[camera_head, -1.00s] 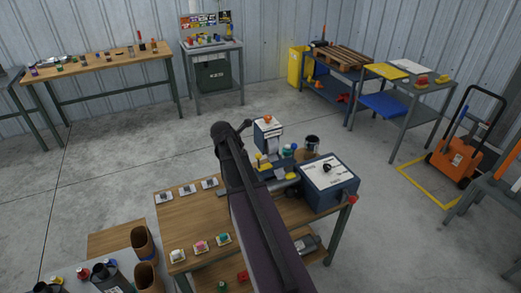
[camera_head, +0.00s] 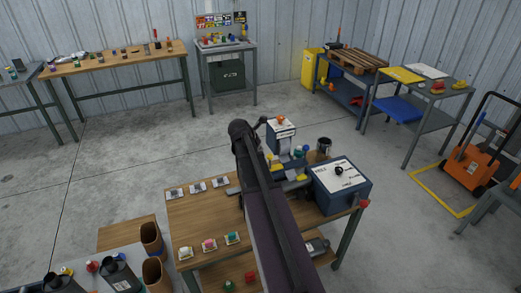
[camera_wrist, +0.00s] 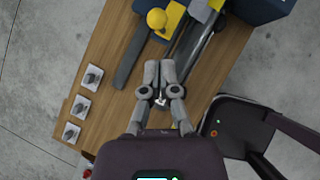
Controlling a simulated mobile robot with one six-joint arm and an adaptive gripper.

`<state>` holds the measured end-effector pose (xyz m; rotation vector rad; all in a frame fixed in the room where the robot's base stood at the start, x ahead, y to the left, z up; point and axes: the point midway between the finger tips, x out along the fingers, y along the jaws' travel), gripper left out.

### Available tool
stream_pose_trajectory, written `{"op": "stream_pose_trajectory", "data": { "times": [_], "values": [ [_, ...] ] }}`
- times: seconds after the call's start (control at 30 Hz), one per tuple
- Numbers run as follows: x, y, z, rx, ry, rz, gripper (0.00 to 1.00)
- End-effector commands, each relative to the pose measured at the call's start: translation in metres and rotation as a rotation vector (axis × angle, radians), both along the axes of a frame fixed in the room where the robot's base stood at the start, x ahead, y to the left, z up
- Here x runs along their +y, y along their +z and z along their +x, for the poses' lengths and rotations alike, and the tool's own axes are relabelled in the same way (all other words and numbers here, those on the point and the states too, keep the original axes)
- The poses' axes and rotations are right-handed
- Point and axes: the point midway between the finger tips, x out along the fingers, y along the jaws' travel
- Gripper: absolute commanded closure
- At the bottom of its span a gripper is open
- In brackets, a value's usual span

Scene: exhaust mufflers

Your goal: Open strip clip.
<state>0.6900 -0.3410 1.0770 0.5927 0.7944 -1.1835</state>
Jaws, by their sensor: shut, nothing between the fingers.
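I cannot tell for sure which part is the strip clip. In the wrist view a dark flat strip (camera_wrist: 131,57) runs beside a grey metal tube (camera_wrist: 191,48), with a yellow knob (camera_wrist: 157,19) and a yellow block (camera_wrist: 174,17) at their far end. My gripper (camera_wrist: 160,66) is shut and empty, its tips together above the wooden workbench top, close to the near end of the tube. Whether it touches anything cannot be told. In the head view my arm hides the gripper and much of the fixture.
A blue-grey box (camera_head: 340,186) stands on the right. Open floor lies behind.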

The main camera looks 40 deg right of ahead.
Motion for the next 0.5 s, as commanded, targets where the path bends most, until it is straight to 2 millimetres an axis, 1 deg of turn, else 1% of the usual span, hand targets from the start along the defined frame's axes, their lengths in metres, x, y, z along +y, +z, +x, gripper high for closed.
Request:
{"op": "stream_pose_trajectory", "data": {
  "times": [0.03, 0.5],
  "values": [
    [-0.003, -0.007, 0.001, -0.001, -0.001, 0.0, 1.0],
    [-0.028, -0.044, 0.01, -0.001, 0.001, 0.0, 1.0]
  ]
}}
